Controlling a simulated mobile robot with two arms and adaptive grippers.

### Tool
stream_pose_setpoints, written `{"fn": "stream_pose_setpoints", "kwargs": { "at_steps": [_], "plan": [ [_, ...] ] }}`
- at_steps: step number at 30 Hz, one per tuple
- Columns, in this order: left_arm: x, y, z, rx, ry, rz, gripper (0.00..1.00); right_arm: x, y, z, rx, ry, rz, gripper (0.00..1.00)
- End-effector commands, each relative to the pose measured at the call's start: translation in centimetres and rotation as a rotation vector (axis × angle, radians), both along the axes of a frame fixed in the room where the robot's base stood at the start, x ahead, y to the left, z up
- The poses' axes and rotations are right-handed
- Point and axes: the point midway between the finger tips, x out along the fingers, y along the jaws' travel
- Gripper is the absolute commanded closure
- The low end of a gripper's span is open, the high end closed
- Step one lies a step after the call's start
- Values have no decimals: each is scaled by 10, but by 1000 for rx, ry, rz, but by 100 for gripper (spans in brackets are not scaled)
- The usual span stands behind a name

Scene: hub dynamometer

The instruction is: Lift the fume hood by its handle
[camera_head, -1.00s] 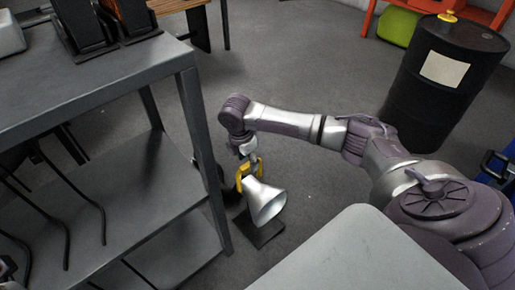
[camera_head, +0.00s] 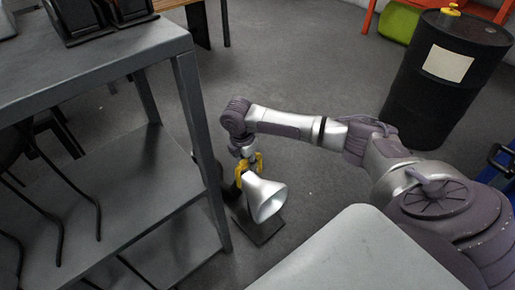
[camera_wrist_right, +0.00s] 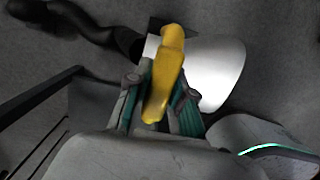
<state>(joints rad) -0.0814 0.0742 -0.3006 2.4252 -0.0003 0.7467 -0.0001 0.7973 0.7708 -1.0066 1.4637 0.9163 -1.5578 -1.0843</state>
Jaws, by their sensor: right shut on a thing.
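The fume hood (camera_head: 266,200) is a silver-white cone with its wide mouth facing down and right in the head view. It is low beside the metal table, close over a dark flat plate on the floor. I cannot tell whether they touch. Its yellow handle (camera_head: 243,175) is on its upper left. My right gripper (camera_head: 246,160) reaches down from above and is shut on the handle. In the right wrist view the yellow handle (camera_wrist_right: 166,75) lies between the fingers (camera_wrist_right: 159,98), with the pale cone (camera_wrist_right: 215,70) behind. My left gripper is not in view.
A grey metal table (camera_head: 90,75) with lower shelves stands at left, its leg close to the hood. A black barrel (camera_head: 445,85) stands at right. A dark hose (camera_wrist_right: 95,25) runs near the hood. Open floor lies behind the arm.

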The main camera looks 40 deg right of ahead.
Motion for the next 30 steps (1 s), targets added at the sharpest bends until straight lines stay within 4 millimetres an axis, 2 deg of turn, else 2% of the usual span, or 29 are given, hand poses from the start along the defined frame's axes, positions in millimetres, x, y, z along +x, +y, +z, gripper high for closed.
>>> {"fn": "stream_pose_setpoints", "kwargs": {
  "at_steps": [13,17,20,30],
  "plan": [
    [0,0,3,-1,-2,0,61,1,0,6,0,-3,-1,100],
    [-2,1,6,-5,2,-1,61,1,0,16,1,-4,0,100],
    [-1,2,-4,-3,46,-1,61,1,0,24,0,-3,-1,100],
    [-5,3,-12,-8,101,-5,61,-2,-3,48,1,-3,-2,100]
  ]
}}
